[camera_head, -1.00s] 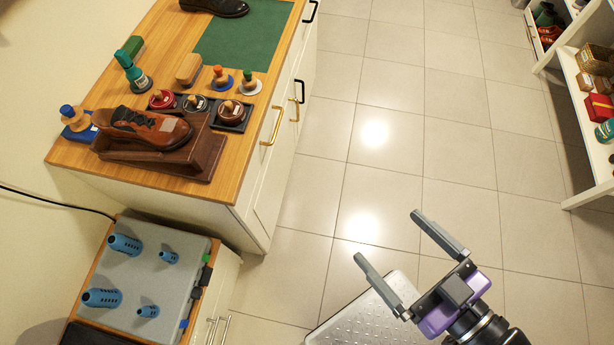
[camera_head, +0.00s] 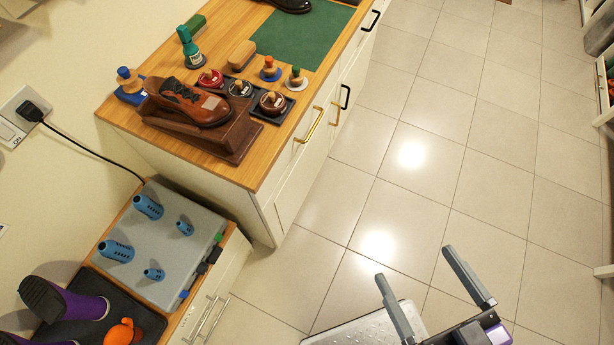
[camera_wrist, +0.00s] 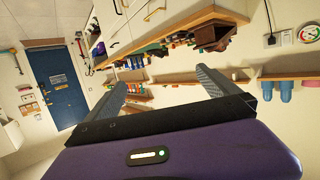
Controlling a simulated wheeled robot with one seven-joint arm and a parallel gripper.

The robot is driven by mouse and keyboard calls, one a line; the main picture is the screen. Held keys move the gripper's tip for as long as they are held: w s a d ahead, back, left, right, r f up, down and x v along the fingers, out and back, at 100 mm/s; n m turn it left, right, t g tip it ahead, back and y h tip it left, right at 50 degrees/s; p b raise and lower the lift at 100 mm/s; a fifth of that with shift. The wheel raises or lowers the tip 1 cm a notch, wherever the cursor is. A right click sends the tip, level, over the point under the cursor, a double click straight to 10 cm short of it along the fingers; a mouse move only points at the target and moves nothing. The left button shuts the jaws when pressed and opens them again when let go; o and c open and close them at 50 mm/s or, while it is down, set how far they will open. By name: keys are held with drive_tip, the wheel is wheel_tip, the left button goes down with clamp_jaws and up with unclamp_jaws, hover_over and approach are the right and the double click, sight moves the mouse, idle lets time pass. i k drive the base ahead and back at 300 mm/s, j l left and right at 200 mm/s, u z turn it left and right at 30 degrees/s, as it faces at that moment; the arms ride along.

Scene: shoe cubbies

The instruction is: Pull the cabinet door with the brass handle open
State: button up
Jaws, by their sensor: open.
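The white cabinet (camera_head: 287,195) stands at the centre left under a wooden top. A brass bar handle (camera_head: 310,124) sits high on its front, seemingly on a drawer. A smaller upright brass handle (camera_head: 336,115) sits lower, on what looks like the cabinet door, which appears closed. My gripper (camera_head: 416,265) is open and empty over the floor, to the right of and nearer than the cabinet, touching no handle. In the wrist view the gripper (camera_wrist: 161,78) is spread, with cabinet fronts and a brass handle (camera_wrist: 153,12) beyond it at the top.
Black handles (camera_head: 346,96) sit beside the brass ones. A brown shoe (camera_head: 188,102) on a stand and polish tins rest on the top. A lower unit with a grey dryer box (camera_head: 165,245) stands at the front left. Tiled floor (camera_head: 440,180) is clear right of the cabinet.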

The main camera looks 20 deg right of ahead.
sight(278, 214)
drive_tip(key=i+l+z, duration=0.25)
drive_tip(key=i+l, duration=1)
drive_tip(key=l, duration=0.15)
